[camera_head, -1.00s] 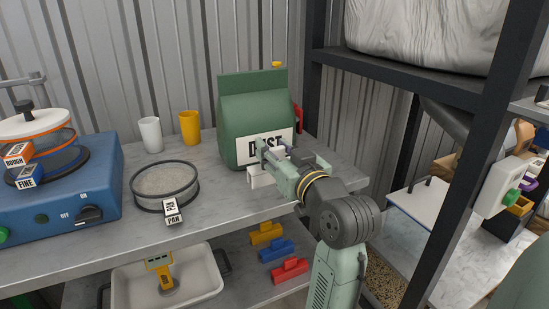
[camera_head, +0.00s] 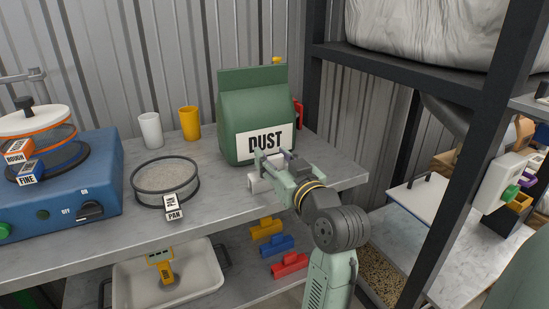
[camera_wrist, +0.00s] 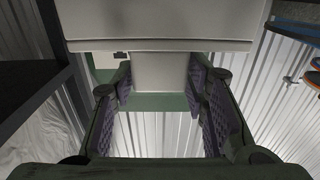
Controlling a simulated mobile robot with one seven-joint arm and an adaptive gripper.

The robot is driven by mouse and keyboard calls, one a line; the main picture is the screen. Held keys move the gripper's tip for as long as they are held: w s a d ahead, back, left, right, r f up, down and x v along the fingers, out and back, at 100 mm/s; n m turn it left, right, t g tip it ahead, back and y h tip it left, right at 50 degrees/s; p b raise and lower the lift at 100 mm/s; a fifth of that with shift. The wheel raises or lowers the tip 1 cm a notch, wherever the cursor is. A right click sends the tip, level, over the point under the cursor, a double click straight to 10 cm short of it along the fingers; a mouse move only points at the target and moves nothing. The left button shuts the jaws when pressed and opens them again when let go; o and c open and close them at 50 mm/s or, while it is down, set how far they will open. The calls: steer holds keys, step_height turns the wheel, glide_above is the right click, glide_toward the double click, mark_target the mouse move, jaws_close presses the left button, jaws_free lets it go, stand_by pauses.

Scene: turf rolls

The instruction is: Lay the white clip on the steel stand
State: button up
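The white clip (camera_head: 260,183) is at the bench's front right, in front of the green bag. My gripper (camera_head: 272,160) is over it. I cannot tell whether the clip touches the bench top. The grey two-level bench (camera_head: 225,215) has a steel-like surface; I cannot tell whether it is the steel stand.
The green DUST bag (camera_head: 252,105) stands just behind my gripper. A sieve pan (camera_head: 165,185), white cup (camera_head: 150,130) and yellow cup (camera_head: 190,125) stand further left. Yellow (camera_head: 267,228), blue (camera_head: 277,246) and red clips (camera_head: 289,265) lie below. A dark rack post (camera_head: 455,170) stands right.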

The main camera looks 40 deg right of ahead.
steer(key=shift+o, duration=1.3)
steer(key=shift+r, duration=0.2)
steer(key=b+v, duration=0.1)
steer(key=v, duration=1.1)
steer(key=shift+b, duration=0.3)
